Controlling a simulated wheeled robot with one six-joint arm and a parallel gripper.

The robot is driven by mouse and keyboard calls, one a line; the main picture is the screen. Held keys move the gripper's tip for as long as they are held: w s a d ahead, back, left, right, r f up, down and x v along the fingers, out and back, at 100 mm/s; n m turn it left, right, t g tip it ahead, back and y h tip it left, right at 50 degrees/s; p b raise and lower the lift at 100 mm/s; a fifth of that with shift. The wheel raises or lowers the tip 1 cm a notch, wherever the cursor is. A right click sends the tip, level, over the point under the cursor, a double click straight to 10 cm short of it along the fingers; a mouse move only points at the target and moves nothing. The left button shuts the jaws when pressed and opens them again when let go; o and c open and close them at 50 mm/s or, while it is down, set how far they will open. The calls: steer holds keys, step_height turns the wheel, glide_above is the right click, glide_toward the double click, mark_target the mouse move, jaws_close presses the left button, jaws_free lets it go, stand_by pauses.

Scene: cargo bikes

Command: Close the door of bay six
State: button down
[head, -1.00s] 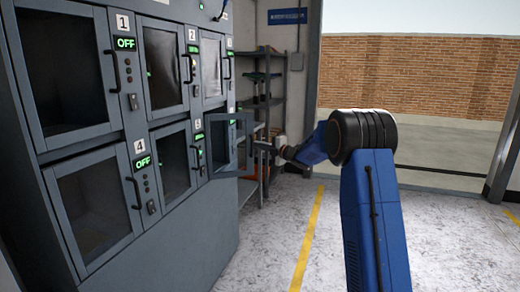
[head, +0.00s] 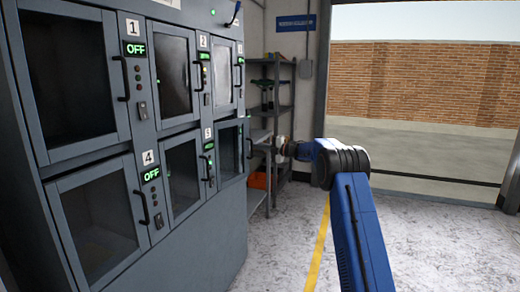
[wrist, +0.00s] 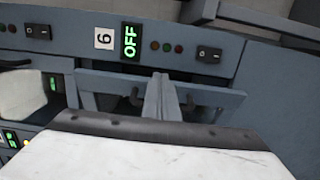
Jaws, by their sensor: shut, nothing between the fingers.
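The bay six door (head: 231,150) is the lower right door of the grey locker bank, with a dark window and a grey frame. In the wrist view the number 6 label (wrist: 104,38) stands beside a green OFF display (wrist: 131,42). My gripper (head: 257,150) is shut and empty, at the right side of the door by its handle. Its fingers (wrist: 163,98) reach to the door front in the wrist view; contact is unclear.
Other locker doors, such as bay one (head: 70,75) and bay four (head: 100,220), look shut. A shelf unit (head: 285,95) with an orange bin (head: 260,180) stands just behind my gripper. The floor (head: 285,240) in front of the lockers is clear.

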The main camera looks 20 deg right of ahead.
steer(key=shift+w+d+x, duration=0.15)
steer(key=shift+x, duration=0.7)
steer(key=shift+w+d+x, duration=0.1)
steer(key=shift+w+x, duration=0.05)
steer(key=shift+x, duration=0.7)
steer(key=shift+w+d+x, duration=0.1)
steer(key=shift+d+x, duration=0.05)
steer(key=shift+x, duration=0.65)
